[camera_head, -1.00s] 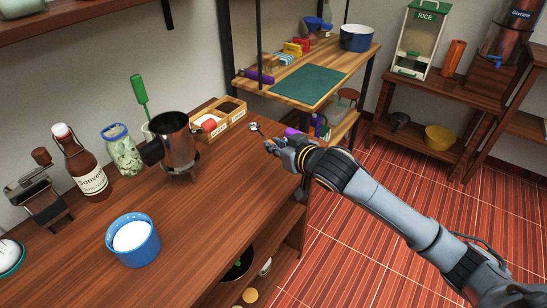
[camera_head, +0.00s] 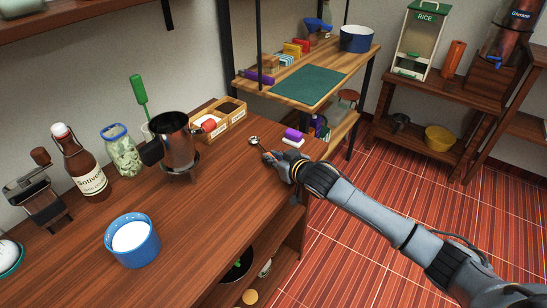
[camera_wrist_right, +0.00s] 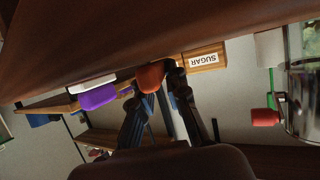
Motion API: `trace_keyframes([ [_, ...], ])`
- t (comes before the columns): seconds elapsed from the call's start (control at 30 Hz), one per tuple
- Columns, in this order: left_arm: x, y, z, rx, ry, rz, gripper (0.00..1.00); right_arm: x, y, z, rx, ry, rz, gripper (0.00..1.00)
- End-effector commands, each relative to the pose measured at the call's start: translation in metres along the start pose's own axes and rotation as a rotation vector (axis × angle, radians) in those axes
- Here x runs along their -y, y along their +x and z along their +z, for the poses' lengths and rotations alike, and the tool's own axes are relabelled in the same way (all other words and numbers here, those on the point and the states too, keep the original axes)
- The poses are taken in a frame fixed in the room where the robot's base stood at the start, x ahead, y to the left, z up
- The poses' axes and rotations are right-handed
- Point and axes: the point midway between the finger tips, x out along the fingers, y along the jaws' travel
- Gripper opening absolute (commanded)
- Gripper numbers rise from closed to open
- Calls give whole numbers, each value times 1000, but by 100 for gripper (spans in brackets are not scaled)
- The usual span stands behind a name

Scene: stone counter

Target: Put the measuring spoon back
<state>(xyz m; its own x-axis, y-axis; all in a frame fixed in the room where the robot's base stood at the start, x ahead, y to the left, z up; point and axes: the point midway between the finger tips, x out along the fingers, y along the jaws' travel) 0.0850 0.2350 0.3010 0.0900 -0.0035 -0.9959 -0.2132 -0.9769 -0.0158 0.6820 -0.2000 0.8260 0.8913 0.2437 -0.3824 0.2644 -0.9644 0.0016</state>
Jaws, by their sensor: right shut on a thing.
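The measuring spoon (camera_head: 254,140) has a small metal bowl and is at the far right part of the wooden counter. My right gripper (camera_head: 269,156) is shut on its handle, with the bowl pointing away to the upper left. The spoon is low over the counter; I cannot tell whether it touches. In the right wrist view the fingers (camera_wrist_right: 158,95) close in around a red-orange piece (camera_wrist_right: 150,77), perhaps the handle's end. The spoon's bowl does not show there. The left gripper is not in view.
A wooden box (camera_head: 229,116) with labelled compartments stands at the back, one marked SUGAR. A purple-and-white block (camera_head: 293,136) lies just beyond my right gripper. A metal pot (camera_head: 175,145), a jar (camera_head: 122,152), a bottle (camera_head: 85,165) and a blue tub (camera_head: 134,251) stand left. The counter's middle is clear.

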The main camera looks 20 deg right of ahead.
Motion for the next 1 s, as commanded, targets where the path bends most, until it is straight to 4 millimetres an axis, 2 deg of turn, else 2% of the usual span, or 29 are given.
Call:
trace_keyframes([
  [0.17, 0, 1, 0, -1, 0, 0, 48, 0, 1, 3, 0, 1, 0, 0],
  [0.2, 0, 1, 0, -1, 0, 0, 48, 0, 1, 2, 0, 0, 0, 22],
  [0.27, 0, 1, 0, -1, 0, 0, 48, 0, 1, 2, 0, 0, 0, 34],
  [0.3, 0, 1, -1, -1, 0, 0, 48, 0, 1, 2, 0, 0, 0, 37],
  [0.67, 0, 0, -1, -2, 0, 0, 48, 0, -2, -1, -1, 0, 0, 37],
  [0.87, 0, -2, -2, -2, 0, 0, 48, 0, -26, 0, 0, 1, 0, 37],
  [1.0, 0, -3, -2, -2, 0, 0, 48, 0, -54, 1, 1, -1, -1, 37],
])
